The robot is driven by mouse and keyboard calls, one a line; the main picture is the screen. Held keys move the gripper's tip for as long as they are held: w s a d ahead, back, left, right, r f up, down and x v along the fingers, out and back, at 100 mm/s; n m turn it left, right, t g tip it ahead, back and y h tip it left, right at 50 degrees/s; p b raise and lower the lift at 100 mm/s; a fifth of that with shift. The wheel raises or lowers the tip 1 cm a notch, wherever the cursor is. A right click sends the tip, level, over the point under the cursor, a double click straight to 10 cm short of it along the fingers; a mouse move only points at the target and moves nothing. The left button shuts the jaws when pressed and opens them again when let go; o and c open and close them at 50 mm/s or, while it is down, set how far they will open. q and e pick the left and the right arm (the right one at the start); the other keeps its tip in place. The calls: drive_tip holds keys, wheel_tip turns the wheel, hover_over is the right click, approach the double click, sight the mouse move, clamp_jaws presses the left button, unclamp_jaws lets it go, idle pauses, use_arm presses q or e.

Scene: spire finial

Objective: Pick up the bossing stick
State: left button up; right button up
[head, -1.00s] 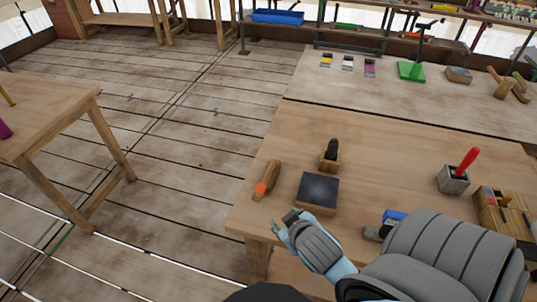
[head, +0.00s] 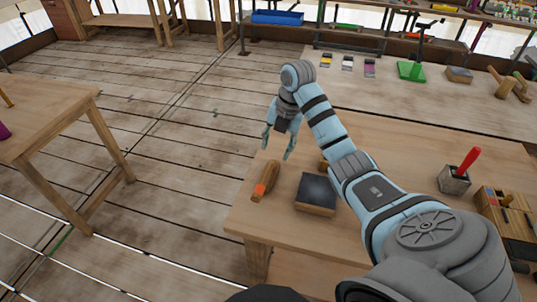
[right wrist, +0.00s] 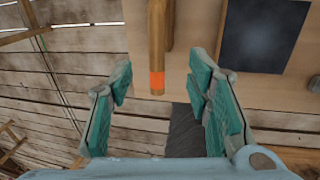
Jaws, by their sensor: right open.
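The bossing stick, a wooden tool with an orange band near one end, (head: 266,180) lies at the left end of the wooden workbench (head: 270,222). In the right wrist view the stick (right wrist: 157,35) points down between the fingers, its banded end near the middle. My right gripper (head: 277,147) is open and empty, fingers pointing down, and looks raised above the bench's left edge near the stick. In the wrist view its two teal fingers (right wrist: 160,75) stand on either side of the banded end, apart from it. My left gripper is not in view.
A dark square slab on a wooden base (head: 316,192) sits just right of the stick. A grey pot with a red handle (head: 455,178) and a wooden tool holder (head: 503,212) stand farther right. My right arm hides part of the bench. Open floor lies left.

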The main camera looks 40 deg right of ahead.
sight(268, 170)
drive_tip(key=f+b, duration=0.2)
drive_tip(key=f, duration=0.1)
drive_tip(key=w+a+f+b, duration=0.1)
drive_tip(key=f+b, duration=0.1)
drive_tip(key=b, duration=0.1)
drive_tip(key=f+b, duration=0.2)
drive_tip(key=f, duration=0.1)
drive_tip(key=shift+w+a+f+b, duration=0.2)
drive_tip(key=shift+w+f+b, duration=0.05)
drive_tip(key=shift+f+b, duration=0.15)
drive_tip(key=shift+w+f, duration=0.15)
drive_tip(key=shift+f, duration=0.15)
drive_tip(key=f, duration=0.2)
drive_tip(key=w+f+b, duration=0.1)
drive_tip(key=f, duration=0.1)
clamp_jaws()
